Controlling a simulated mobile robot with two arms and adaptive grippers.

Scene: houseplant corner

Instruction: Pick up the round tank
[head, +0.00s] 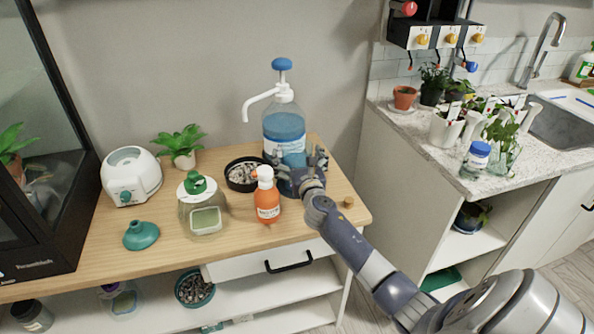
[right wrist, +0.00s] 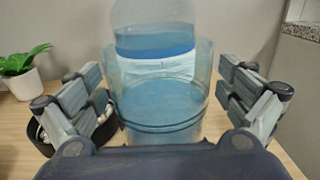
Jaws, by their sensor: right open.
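The round tank (head: 284,128) is a clear cylinder of blue liquid with a pale label, a blue pump knob and a white spout. It stands upright at the back right of the wooden top. My right gripper (head: 296,166) is open at its lower part, which it partly hides. In the right wrist view, the tank (right wrist: 162,105) stands between the spread fingers of my right gripper (right wrist: 160,92), with a visible gap on each side. Its pump top is out of that view. My left gripper is not in view.
An orange bottle (head: 267,198) stands close in front of the tank, and a dark bowl of pebbles (head: 240,174) is to its left. A glass jar (head: 203,214), a white appliance (head: 131,175) and a small potted plant (head: 182,146) stand further left. A small wooden knob (head: 348,202) is near the right edge.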

